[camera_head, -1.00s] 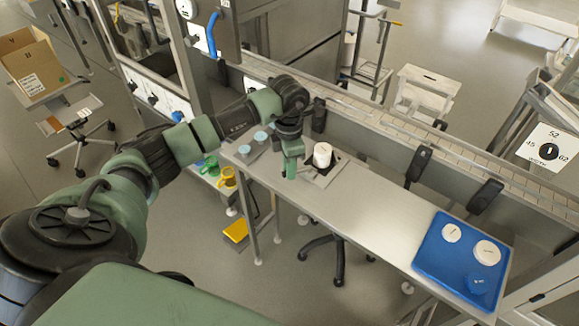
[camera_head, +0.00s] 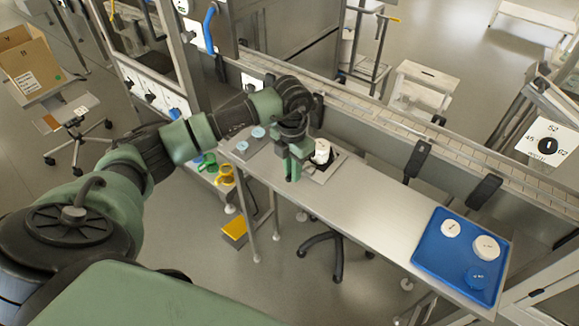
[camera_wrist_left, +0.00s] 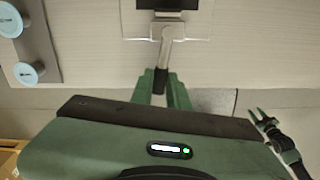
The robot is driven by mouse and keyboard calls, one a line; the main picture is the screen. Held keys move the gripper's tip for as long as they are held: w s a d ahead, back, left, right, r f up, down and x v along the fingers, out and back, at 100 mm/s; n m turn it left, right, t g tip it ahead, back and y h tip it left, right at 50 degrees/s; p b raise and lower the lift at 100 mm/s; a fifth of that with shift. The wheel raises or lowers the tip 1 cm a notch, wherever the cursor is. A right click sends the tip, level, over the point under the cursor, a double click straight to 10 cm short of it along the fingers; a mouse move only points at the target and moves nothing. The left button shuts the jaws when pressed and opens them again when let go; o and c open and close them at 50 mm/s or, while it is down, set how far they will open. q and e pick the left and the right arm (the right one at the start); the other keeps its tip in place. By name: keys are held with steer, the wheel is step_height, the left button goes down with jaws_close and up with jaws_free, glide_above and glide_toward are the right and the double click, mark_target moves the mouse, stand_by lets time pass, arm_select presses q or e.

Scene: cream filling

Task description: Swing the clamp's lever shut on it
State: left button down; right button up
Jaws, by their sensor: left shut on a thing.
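My left gripper (camera_head: 293,170) points down at the near side of the clamp, close to a white jar (camera_head: 322,150) that stands there on a dark base. In the left wrist view its two green fingers (camera_wrist_left: 161,90) are on either side of the black grip of the clamp's lever (camera_wrist_left: 165,50), shut on it. The lever's silver shaft runs up to the clamp's pale plate (camera_wrist_left: 195,25), where a black part is cut by the frame's top. The jar is partly hidden by the gripper in the head view. A small green-and-black gripper (camera_wrist_left: 264,118), likely my right, shows at right.
Two blue-topped cylinders (camera_head: 258,132) stand on a grey plate left of the clamp. A blue tray (camera_head: 425,255) with white discs and a blue piece lies at the table's right end. The middle of the table (camera_head: 385,210) is clear. A rail runs behind.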

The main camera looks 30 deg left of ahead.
arm_select(q)
steer(key=d+n, duration=0.1)
steer(key=n, duration=0.1)
steer(key=d+n, duration=0.1)
steer(key=n, duration=0.1)
steer(key=shift+d+r+b, duration=0.1)
steer(key=shift+d+b, duration=0.05)
steer(key=shift+b, duration=0.15)
steer(key=shift+w+d+n, duration=0.2)
steer(key=shift+d+n, duration=0.3)
steer(key=shift+n, duration=0.7)
steer(key=shift+w+d+n, duration=0.2)
steer(key=shift+d+n, duration=0.25)
steer(key=shift+n, duration=0.75)
steer(key=c, duration=1.4)
jaws_free()
steer(key=shift+d, duration=0.1)
steer(key=shift+o, duration=0.2)
step_height(320, 180, up, 8)
steer(key=b, duration=0.2)
steer(key=shift+s, duration=0.1)
